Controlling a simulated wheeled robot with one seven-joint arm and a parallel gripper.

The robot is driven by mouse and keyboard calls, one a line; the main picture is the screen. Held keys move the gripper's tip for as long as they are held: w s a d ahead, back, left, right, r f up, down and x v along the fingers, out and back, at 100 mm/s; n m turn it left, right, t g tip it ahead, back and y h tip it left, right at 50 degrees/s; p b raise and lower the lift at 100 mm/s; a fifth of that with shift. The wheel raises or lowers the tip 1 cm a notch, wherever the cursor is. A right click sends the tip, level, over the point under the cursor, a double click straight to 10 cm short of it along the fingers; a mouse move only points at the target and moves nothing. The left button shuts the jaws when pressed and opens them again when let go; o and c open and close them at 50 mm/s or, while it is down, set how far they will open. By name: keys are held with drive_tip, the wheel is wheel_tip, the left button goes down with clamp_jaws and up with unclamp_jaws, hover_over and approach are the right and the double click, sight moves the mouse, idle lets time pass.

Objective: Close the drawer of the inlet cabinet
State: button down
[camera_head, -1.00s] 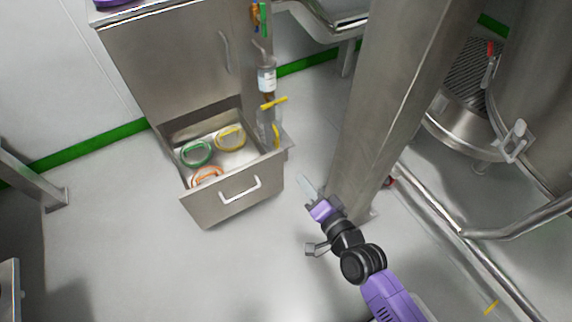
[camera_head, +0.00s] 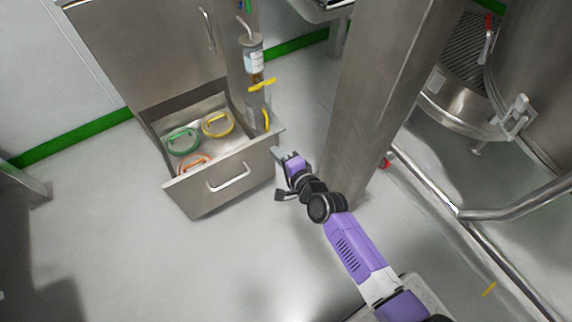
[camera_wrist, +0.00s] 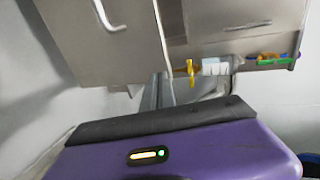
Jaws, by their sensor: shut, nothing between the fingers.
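The inlet cabinet (camera_head: 140,48) is a steel cabinet at the upper left of the head view. Its bottom drawer (camera_head: 203,195) is pulled out, with a silver bar handle (camera_head: 229,178) on the front. Green, yellow and orange rings (camera_head: 184,140) lie inside it. My gripper (camera_head: 280,155) is shut and empty, just right of the drawer's front right corner; I cannot tell if it touches. In the wrist view the cabinet (camera_wrist: 245,18) shows tilted beyond the purple gripper body, and the fingertips are hidden.
A thick steel column (camera_head: 375,95) stands close on the right of my gripper. A bottle with a yellow valve (camera_head: 253,60) hangs by the drawer's right side. A large steel vessel (camera_head: 530,80) and pipes (camera_head: 430,180) are farther right. The floor in front of the drawer is clear.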

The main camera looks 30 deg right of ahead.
sight(265, 139)
drive_tip(key=shift+w, duration=2.05)
drive_tip(key=shift+w, duration=0.1)
